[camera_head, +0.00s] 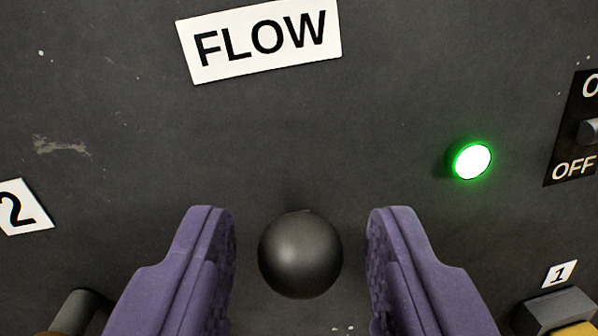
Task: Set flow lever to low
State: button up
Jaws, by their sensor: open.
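The flow lever's dark round knob (300,254) is at the lower middle of the view, below a white label reading FLOW (262,38). My gripper (302,225) has two purple fingers, one on each side of the knob. The fingers are open, with a visible gap on both sides, and I see no contact. The knob hides the lever's shaft and slot. No low or high marking shows, so I cannot tell the lever's setting.
The dark panel (380,95) fills the view. A lit green lamp (472,160) and an ON/OFF switch (589,131) are at the right. A label "2" (22,207) is at the left. A label "1" (560,273) sits above a partly visible fitting (555,310) at lower right.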

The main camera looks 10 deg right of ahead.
jog(key=shift+x, duration=1.05)
grip_shut()
